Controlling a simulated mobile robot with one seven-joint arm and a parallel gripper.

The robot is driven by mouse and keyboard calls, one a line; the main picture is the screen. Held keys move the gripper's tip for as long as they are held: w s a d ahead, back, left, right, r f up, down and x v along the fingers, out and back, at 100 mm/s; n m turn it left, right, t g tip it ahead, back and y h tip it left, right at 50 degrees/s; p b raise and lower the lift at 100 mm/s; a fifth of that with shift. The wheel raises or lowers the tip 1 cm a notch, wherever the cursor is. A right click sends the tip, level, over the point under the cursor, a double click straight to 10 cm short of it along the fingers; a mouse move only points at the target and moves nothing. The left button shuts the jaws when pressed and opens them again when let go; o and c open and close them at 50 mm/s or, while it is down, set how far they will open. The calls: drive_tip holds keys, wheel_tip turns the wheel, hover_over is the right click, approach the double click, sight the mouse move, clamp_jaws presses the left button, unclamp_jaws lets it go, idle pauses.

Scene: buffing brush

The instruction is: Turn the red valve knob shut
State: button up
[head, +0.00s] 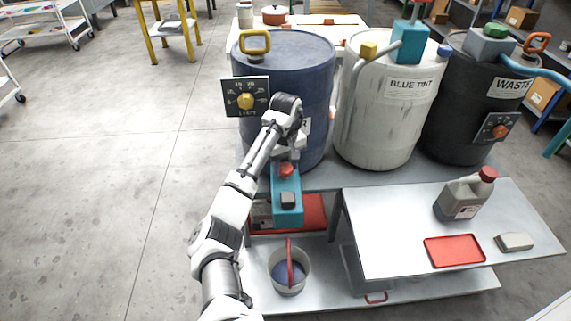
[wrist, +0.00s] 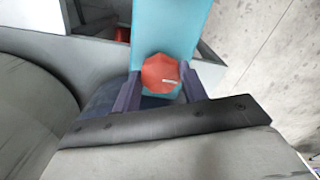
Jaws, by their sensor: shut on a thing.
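The red valve knob (head: 286,170) sits on top of a teal valve body (head: 287,200) at the front of the blue drum (head: 295,70). My gripper (head: 287,158) reaches down to the knob from above. In the wrist view the knob (wrist: 161,72) is a red faceted cap with a small pale mark. My gripper's dark fingers (wrist: 161,80) stand on its left and right sides and are shut on it. The teal body (wrist: 160,25) extends behind the knob. The fingertips are largely hidden in the head view.
A bucket (head: 289,270) with a red stick stands below the valve. A white drum (head: 377,115) and a black drum (head: 455,120) stand to the right. A side table (head: 390,240) holds a jug (head: 462,197), a red tray (head: 454,251) and a grey block (head: 514,242).

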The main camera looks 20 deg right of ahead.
drive_tip(key=shift+r, duration=0.1)
drive_tip(key=m+p, duration=0.4)
drive_tip(key=shift+r, duration=0.15)
drive_tip(key=m+p, duration=0.3)
drive_tip(key=m, duration=0.1)
drive_tip(key=shift+p, duration=0.4)
drive_tip(key=m+p, duration=0.2)
drive_tip(key=m, duration=0.3)
drive_tip(key=m+p, duration=0.1)
drive_tip(key=m, duration=0.3)
drive_tip(key=shift+w+f+m+p, duration=0.1)
drive_tip(key=shift+f+m+p, duration=0.1)
drive_tip(key=shift+m+p, duration=0.2)
drive_tip(key=o, duration=1)
drive_tip(key=shift+c, duration=0.2)
drive_tip(key=shift+r, duration=0.1)
